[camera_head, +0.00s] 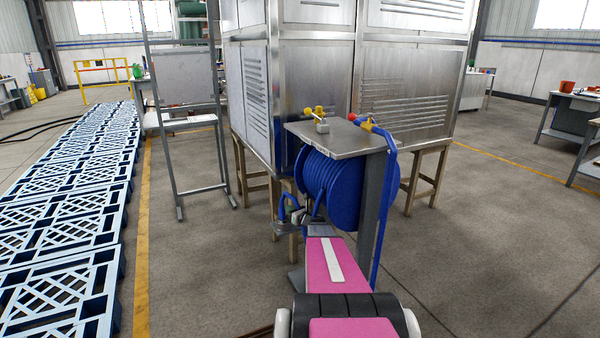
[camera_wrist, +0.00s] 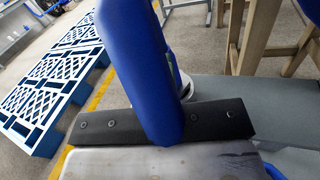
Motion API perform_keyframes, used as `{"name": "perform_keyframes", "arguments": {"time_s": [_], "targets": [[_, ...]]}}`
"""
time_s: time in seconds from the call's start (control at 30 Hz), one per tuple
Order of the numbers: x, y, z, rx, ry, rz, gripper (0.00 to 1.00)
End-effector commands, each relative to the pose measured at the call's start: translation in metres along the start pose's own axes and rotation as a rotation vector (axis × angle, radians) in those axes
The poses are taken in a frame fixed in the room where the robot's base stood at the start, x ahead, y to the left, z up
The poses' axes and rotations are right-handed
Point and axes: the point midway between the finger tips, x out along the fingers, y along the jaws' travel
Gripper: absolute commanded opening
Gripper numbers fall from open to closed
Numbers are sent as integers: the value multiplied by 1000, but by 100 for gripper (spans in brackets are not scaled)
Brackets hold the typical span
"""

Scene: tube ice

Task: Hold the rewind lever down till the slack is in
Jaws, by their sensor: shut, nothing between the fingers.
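A blue hose reel (camera_head: 335,188) hangs under a grey metal top plate (camera_head: 345,140). I cannot tell which part is the rewind lever. My gripper (camera_head: 298,214) is low at the reel's front left, shut and empty. In the wrist view the blue shape over the black bar looks like its closed fingers (camera_wrist: 130,40). Contact is unclear.
A large metal cabinet (camera_head: 320,60) on wooden legs (camera_head: 425,180) stands behind the reel. Blue pallets (camera_head: 65,215) line the left, beyond a yellow floor line (camera_head: 143,230). A grey frame rack (camera_head: 190,125) stands between. Open floor lies to the right.

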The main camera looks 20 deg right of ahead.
Motion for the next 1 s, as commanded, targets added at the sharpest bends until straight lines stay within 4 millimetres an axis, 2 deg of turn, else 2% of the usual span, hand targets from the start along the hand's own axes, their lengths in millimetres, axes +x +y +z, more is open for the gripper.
{"name": "perform_keyframes", "arguments": {"time_s": [0.27, 0.47, 0.57, 0.67, 0.8, 1.0], "targets": [[2, 24, 18, 531, -14, -334, 0], [-18, 57, 13, 1083, -76, -661, 0], [-35, 82, 4, 1364, -121, -836, 0], [-56, 114, -8, 1630, -172, -1027, 0], [-91, 172, -26, 1965, -256, -1326, 0], [-144, 262, -41, 2274, -390, -1802, 0]]}}
